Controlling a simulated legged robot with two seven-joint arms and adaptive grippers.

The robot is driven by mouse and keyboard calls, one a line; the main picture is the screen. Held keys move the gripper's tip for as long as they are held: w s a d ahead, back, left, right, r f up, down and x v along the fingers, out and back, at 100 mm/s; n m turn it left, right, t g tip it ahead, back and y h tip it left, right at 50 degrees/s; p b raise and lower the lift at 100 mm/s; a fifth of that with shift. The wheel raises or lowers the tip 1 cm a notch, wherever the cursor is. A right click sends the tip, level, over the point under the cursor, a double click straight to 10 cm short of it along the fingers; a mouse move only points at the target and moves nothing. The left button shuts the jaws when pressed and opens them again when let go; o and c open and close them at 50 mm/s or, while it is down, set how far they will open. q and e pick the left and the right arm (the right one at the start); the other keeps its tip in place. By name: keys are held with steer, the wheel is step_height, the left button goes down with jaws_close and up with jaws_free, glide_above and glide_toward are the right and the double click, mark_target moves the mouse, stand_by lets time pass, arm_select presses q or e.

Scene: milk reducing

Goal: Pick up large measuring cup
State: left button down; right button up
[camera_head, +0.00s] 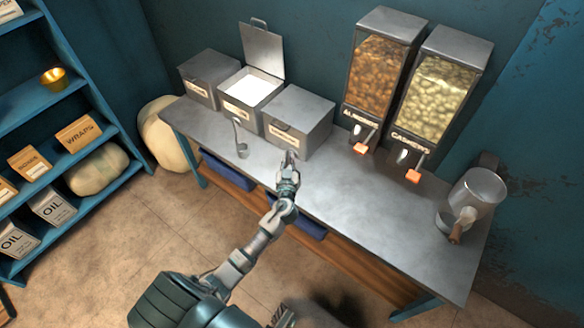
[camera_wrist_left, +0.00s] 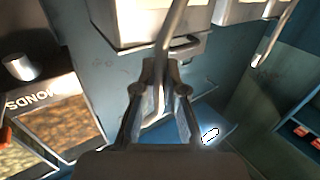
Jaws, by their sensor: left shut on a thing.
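My left gripper (camera_head: 289,162) is over the metal table, in front of the closed right-hand bin. In the left wrist view the gripper (camera_wrist_left: 162,105) is shut on a thin metal handle (camera_wrist_left: 172,35), which runs up between its fingers. This looks like a measuring cup's handle, but its bowl cannot be made out. Another metal scoop or measuring cup (camera_head: 242,149) stands on the table to the left of the gripper, with its long handle up against the middle bin. The same handle seems to show in the left wrist view (camera_wrist_left: 271,40). My right gripper is not in view.
The middle bin (camera_head: 246,101) has its lid raised and holds white powder. Closed bins stand on both sides. The almond (camera_head: 377,75) and cashew (camera_head: 434,95) dispensers stand behind right. A metal canister (camera_head: 480,190) is at the right end. The table's front right (camera_head: 390,225) is clear.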

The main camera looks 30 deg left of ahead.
arm_select(q)
steer(key=shift+a, duration=0.2)
steer(key=shift+a+r, duration=0.1)
steer(key=shift+r, duration=0.2)
steer(key=r, duration=0.2)
steer(key=d+r+p, duration=0.1)
steer(key=shift+s, duration=0.3)
glide_toward(288, 152)
steer(key=s+a, duration=0.6)
steer(key=shift+s+d+r, duration=0.5)
steer(key=shift+r, duration=0.2)
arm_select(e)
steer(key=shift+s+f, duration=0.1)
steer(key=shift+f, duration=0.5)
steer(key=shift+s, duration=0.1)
